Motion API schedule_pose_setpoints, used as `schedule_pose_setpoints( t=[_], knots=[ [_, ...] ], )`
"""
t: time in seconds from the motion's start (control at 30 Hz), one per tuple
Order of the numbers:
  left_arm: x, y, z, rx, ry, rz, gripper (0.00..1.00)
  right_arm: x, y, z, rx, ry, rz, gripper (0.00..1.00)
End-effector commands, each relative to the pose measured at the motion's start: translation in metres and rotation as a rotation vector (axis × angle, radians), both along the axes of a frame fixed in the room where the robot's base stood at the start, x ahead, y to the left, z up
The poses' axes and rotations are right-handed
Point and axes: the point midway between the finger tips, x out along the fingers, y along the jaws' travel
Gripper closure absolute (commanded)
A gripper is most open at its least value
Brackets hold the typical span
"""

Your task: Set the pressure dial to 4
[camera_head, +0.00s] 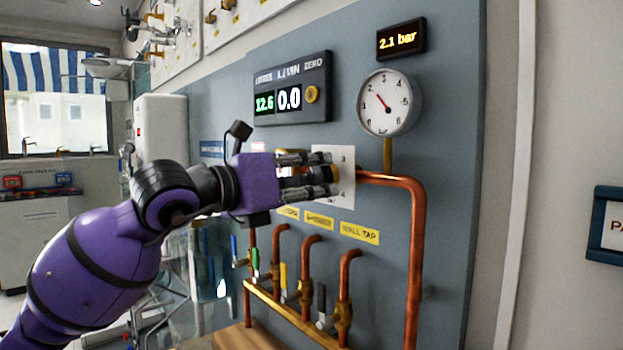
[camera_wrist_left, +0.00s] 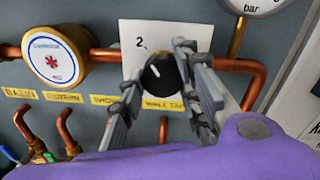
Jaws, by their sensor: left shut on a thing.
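The pressure dial is a black round knob (camera_wrist_left: 158,76) with a pale mark, on a white square plate (camera_wrist_left: 190,32) printed with a "2" at its upper left. In the head view the plate (camera_head: 347,172) shows on the blue-grey board, and my gripper hides most of the knob. My left gripper (camera_head: 328,175) reaches it from the left and is shut on the knob, with one finger on each side in the wrist view (camera_wrist_left: 160,85). The display (camera_head: 401,39) reads 2.1 bar. The round gauge (camera_head: 389,103) has its red needle near 2. My right gripper is not in view.
A copper pipe (camera_head: 415,250) runs right from the plate and down. A brass-rimmed round fitting (camera_wrist_left: 58,60) sits left of the plate. Below are several valves on a brass manifold (camera_head: 290,318). A flow display (camera_head: 292,90) hangs above.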

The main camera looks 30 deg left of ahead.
Motion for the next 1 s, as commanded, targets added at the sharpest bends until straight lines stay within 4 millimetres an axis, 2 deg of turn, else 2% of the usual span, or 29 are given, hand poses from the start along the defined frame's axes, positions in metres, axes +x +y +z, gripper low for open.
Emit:
schedule_pose_setpoints(
  t=[0.57,1.0],
  knots=[
    [0.002,0.002,-0.004,0.081,-0.021,0.006,0.95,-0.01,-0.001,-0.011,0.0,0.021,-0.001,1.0],
    [0.002,0.003,-0.004,0.425,-0.14,0.006,0.95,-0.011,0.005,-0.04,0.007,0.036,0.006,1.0]
  ],
)
